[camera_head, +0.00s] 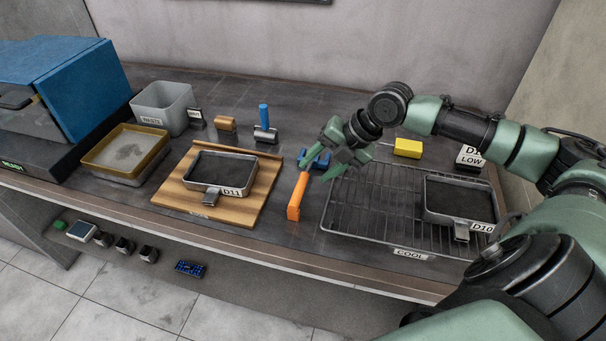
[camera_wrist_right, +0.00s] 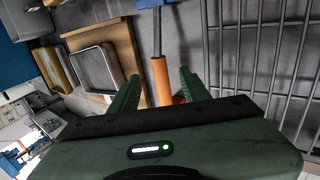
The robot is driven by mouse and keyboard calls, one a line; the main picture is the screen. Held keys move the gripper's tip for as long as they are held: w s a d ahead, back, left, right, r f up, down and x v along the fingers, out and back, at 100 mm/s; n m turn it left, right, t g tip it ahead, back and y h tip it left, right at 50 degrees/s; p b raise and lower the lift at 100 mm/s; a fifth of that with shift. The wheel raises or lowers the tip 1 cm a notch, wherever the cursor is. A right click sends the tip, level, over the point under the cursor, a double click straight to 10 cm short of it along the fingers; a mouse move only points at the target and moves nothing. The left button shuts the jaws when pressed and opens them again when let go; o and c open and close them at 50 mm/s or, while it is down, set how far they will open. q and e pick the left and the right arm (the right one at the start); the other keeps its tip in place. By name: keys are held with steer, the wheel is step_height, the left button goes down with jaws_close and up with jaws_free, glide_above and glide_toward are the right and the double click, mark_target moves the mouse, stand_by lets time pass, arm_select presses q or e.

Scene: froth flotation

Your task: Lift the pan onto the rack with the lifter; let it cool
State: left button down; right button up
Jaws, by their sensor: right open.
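The pan labelled D11 (camera_head: 222,170) sits on a wooden board (camera_head: 254,205) left of centre. A second pan, labelled D10 (camera_head: 459,202), sits on the right part of the wire cooling rack (camera_head: 365,215). My right gripper (camera_head: 343,174) is open and empty near the lifter, by the rack's left edge. In the right wrist view the orange handle (camera_wrist_right: 160,77) shows between its spread fingers (camera_wrist_right: 158,88); I cannot tell the height gap. My left gripper is out of view.
A grey waste bin (camera_head: 163,104), a yellow-rimmed tray (camera_head: 125,155) and a blue box (camera_head: 85,85) stand at the left. The rack's left and middle are clear.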

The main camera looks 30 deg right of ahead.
mark_target(304, 180)
steer(key=shift+w+a+f, duration=0.15)
steer(key=shift+a+f, duration=0.2)
steer(key=shift+a+f+p, duration=0.5)
steer(key=shift+a+p, duration=0.05)
steer(key=shift+a, duration=0.05)
steer(key=p+x, duration=0.1)
steer(key=x, duration=0.3)
steer(key=shift+d, duration=0.2)
steer(key=shift+w+f, duration=0.15)
steer(key=shift+f, duration=0.1)
steer(key=shift+a, duration=0.1)
jaws_close()
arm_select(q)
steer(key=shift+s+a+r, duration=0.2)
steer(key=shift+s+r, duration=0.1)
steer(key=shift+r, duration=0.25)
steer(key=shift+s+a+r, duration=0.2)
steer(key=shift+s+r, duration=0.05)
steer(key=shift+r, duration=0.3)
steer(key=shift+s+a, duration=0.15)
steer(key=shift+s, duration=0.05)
